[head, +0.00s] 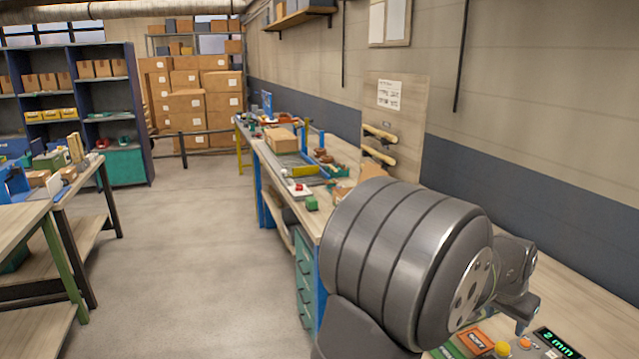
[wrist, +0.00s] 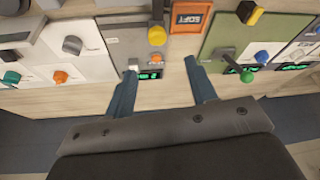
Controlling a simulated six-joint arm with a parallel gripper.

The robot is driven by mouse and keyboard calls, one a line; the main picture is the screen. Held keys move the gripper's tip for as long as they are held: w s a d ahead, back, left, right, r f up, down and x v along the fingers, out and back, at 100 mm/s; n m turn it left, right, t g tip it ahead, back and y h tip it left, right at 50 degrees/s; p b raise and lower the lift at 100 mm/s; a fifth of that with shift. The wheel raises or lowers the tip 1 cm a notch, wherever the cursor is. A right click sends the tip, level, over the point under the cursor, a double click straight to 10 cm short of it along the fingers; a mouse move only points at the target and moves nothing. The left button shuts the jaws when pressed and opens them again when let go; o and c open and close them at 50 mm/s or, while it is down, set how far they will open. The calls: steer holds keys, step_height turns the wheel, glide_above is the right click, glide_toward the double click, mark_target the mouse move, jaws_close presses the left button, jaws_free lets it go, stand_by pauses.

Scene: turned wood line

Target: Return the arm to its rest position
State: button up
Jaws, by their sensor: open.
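My gripper (wrist: 160,67) is open in the wrist view. Its two dark fingers are well apart, and nothing is seen between them but the front part of a grey control panel (wrist: 128,40) and pale wood. In the head view my gripper (head: 528,315) shows at the lower right, over the bench. My large grey arm joint hides part of the bench behind it. The grey panel carries a yellow knob (wrist: 157,36), an orange knob (wrist: 144,77) and a small green-lit display (wrist: 150,76). The wrist view does not show whether the fingertips touch the panel.
A green panel (wrist: 232,38) with a green knob (wrist: 247,75) lies right of the fingers, and a white panel (wrist: 72,50) lies left. In the head view, the floor (head: 190,230) left of the bench is clear.

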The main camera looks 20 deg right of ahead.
mark_target(502, 346)
steer(key=x, duration=1.1)
steer(key=shift+s+f, duration=0.1)
stand_by(2.9)
